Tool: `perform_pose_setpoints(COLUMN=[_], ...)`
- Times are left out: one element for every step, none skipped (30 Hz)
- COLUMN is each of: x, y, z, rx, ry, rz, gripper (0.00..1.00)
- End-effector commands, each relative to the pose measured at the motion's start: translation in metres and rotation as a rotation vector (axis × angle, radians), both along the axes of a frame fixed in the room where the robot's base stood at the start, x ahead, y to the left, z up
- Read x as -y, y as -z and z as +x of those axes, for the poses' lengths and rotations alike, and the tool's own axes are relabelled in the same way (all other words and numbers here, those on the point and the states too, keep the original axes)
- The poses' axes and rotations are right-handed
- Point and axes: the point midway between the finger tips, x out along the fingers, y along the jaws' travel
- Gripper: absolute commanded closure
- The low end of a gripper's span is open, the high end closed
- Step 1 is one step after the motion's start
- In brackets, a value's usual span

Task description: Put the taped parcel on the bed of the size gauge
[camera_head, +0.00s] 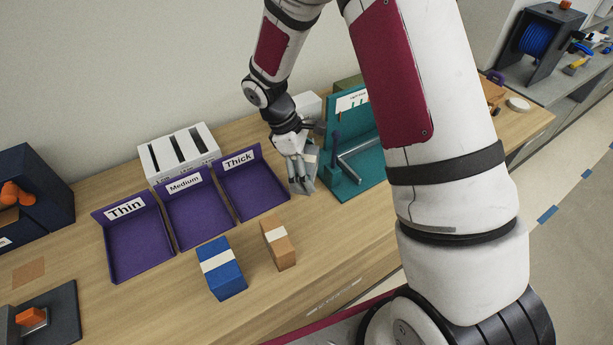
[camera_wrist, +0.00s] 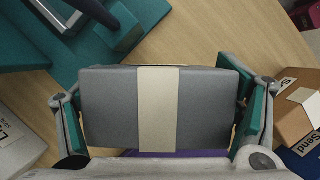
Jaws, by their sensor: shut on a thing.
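My gripper (camera_head: 300,170) is shut on a grey parcel (camera_wrist: 110,106) with a cream tape band across its middle. In the wrist view the parcel lies between both finger pads, above the wooden counter. In the head view it is small and partly covered by the fingers. The teal size gauge (camera_head: 342,181) stands just right of my gripper, with an upright back panel and a silver bar. My arm hides its right part. The gauge also shows at the upper left of the wrist view (camera_wrist: 95,47). The parcel appears apart from the gauge.
Purple trays marked Thin (camera_head: 138,247), Medium (camera_head: 200,218) and Thick (camera_head: 252,188) sit to the left, before a white slotted box (camera_head: 178,152). A blue parcel (camera_head: 221,268) and a tan parcel (camera_head: 278,243) stand in front. Bare counter lies right of the tan parcel.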

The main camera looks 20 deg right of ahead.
Motion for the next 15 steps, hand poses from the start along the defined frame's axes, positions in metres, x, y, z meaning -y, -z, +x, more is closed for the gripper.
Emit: perform_pose_setpoints(x=[0.0,0.0,0.0,0.0,0.0,0.0,0.0,0.0,0.0,0.0,0.0,0.0,0.0,0.0,0.0], y=[0.005,0.008,0.01,0.012,0.015,0.02,0.025,0.03,0.035,0.039,0.043,0.047,0.049,0.051,0.052], z=[-0.001,0.0,0.0,0.0,0.0,-0.001,-0.001,-0.001,-0.001,-0.001,-0.001,0.0,0.0,0.0,0.0], rx=[-0.003,-0.001,0.0,0.0,-0.001,-0.003,-0.003,-0.003,-0.002,-0.002,-0.002,-0.001,0.0,0.0,0.0], ry=[-0.001,-0.001,-0.001,-0.001,-0.001,0.0,0.0,-0.001,-0.001,-0.001,-0.001,0.0,0.0,0.0,0.0], rz=[-0.001,-0.001,0.0,0.0,-0.001,0.0,0.0,0.0,0.0,-0.001,-0.001,-0.001,0.0,0.0,0.0], gripper=[0.47,0.47,0.47,0.47,0.47,0.48,0.48,0.48,0.48,0.48,0.48,0.48,0.48,0.48,0.48])
